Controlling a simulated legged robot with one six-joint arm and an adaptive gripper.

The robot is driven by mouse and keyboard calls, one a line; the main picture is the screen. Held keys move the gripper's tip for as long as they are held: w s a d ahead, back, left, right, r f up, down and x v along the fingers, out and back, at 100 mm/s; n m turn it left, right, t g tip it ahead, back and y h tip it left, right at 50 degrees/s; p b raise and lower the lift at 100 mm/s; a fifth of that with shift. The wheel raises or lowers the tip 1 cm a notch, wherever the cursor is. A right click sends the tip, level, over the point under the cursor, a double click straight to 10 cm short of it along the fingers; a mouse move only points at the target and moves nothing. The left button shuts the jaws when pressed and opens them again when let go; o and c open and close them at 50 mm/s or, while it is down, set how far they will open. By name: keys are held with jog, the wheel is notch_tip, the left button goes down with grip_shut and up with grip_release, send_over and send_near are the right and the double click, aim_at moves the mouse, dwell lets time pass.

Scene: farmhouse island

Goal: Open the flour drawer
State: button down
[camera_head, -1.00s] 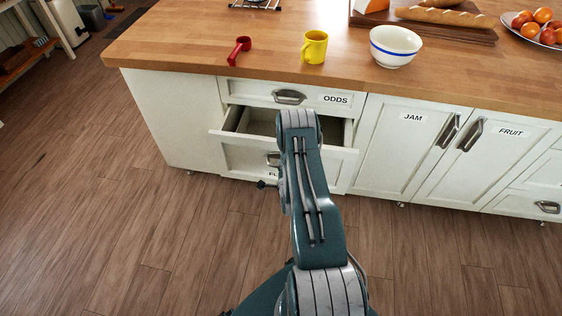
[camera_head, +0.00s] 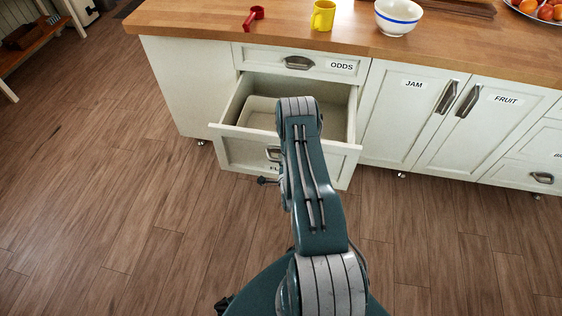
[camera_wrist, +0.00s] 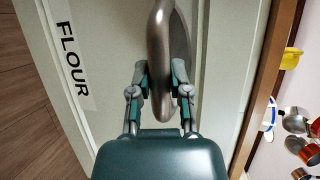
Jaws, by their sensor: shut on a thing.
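The flour drawer (camera_head: 235,151) stands pulled out below the drawer labelled ODDS, with a pale bin or inner wall showing inside it. Its FLOUR label (camera_wrist: 74,58) is clear in the wrist view and mostly hidden by my arm in the head view. The drawer's metal cup handle (camera_wrist: 160,45) lies between the fingers of my gripper (camera_wrist: 160,85), which is shut on it. In the head view my arm covers the right part of the handle (camera_head: 273,154) and most of the gripper.
The ODDS drawer (camera_head: 285,62) is shut above. The JAM (camera_head: 410,110) and FRUIT (camera_head: 490,125) doors are shut at the right. A red scoop (camera_head: 254,17), yellow mug (camera_head: 323,15) and white bowl (camera_head: 397,16) stand on the counter. The wooden floor (camera_head: 110,200) is clear.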

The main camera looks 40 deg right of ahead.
jog(key=shift+s+f, duration=0.15)
jog(key=shift+f, duration=0.1)
jog(key=c, duration=0.6)
grip_release()
jog(key=shift+a+r, duration=0.1)
jog(key=v, duration=1.1)
jog(key=shift+s+a+r, duration=0.1)
jog(key=shift+s+a, duration=0.15)
jog(key=shift+s, duration=0.1)
